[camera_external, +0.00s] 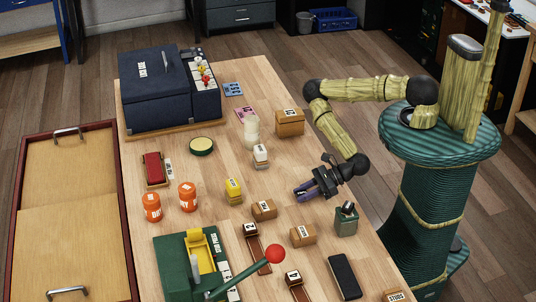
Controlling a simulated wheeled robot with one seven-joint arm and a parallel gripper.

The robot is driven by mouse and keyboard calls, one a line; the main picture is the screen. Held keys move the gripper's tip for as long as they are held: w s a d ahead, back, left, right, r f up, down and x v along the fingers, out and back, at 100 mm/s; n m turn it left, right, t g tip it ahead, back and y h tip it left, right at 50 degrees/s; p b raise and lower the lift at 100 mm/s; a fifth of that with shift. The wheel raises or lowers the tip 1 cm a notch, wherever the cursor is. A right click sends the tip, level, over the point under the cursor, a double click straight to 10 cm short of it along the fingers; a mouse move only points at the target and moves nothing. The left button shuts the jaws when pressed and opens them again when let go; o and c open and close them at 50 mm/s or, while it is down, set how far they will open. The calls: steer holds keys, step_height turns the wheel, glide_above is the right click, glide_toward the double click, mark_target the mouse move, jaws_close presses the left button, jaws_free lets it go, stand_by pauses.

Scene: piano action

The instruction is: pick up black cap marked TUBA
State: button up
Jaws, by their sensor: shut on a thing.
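My gripper (304,191) hangs over the right part of the wooden table, its fingers pointing left. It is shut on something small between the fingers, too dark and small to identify. I cannot read the word TUBA anywhere. A dark green container (345,224) with a black top (348,208) and a small white mark stands right of and below my gripper in the picture, apart from it. I cannot tell whether this top is the cap named in the task.
On the table (205,228) stand small labelled boxes (263,210), orange jars (188,197), a yellow block (233,190) and a black slab (344,277). A green lever device (185,262) with a red knob (275,253) is at the front. A large dark case (155,85) fills the back left.

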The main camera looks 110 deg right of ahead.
mark_target(304, 192)
step_height(304, 192, up, 10)
steer(key=p, duration=0.4)
steer(key=shift+p, duration=0.35)
